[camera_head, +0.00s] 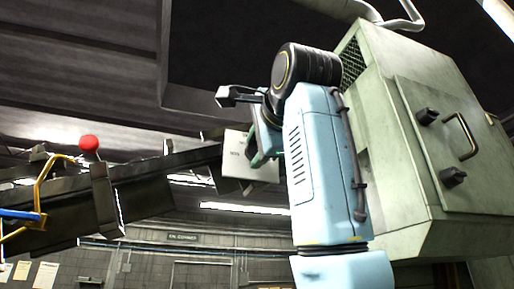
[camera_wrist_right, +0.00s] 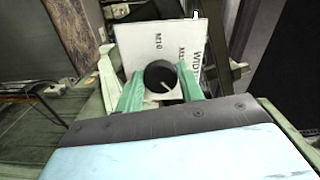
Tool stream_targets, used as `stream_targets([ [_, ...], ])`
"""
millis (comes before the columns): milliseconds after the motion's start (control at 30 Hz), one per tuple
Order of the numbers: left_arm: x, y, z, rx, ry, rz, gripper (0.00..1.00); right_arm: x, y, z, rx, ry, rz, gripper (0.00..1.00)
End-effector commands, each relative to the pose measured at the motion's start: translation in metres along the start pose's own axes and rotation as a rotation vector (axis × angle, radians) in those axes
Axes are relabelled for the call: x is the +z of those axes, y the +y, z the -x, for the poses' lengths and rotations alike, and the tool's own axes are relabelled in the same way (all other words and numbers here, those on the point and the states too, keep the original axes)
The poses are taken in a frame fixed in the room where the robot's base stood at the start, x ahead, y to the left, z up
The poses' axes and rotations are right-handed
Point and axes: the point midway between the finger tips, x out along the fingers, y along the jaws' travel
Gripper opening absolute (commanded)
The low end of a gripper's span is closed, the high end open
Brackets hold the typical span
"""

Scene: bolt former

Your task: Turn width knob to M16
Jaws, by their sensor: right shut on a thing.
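The width knob (camera_wrist_right: 161,77) is a round black knob with a white pointer line, seen in the right wrist view. It is mounted on a white label plate (camera_wrist_right: 150,42) printed with M10, WIDTH and a partly hidden mark. The pointer line points to the lower right in that view. My right gripper (camera_wrist_right: 163,90) has its green fingers on both sides of the knob, shut on it. In the head view the plate (camera_head: 236,158) shows left of my blue right arm, and the arm and gripper hide the knob. My left gripper is not in view.
A grey-green machine cabinet (camera_head: 412,190) with black knobs and a handle stands close to the right of my arm. A dark beam (camera_head: 165,172) and a lever with a red ball (camera_head: 89,143) are at the left. A blue and yellow frame (camera_head: 38,205) is at the left edge.

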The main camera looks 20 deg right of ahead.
Motion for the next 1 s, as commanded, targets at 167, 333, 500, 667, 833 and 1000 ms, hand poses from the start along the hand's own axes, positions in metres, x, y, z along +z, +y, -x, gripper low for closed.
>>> stream_targets([
  [167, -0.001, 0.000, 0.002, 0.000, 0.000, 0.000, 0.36, 0.001, -0.001, 0.000, 0.000, -0.002, -0.170, 0.15],
  [333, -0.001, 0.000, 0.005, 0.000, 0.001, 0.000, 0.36, 0.001, -0.001, 0.000, 0.000, -0.002, -0.327, 0.15],
  [500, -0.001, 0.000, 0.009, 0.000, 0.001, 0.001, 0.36, 0.001, -0.002, 0.000, 0.002, -0.002, -0.466, 0.15],
  [667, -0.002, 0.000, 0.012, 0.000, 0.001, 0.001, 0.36, 0.000, -0.001, 0.000, 0.002, 0.000, -0.569, 0.15],
  [833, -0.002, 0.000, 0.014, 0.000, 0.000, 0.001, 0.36, 0.000, -0.001, -0.001, 0.002, 0.001, -0.646, 0.15],
  [1000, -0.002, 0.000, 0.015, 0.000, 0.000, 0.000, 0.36, 0.000, -0.001, 0.000, 0.002, 0.000, -0.689, 0.15],
])
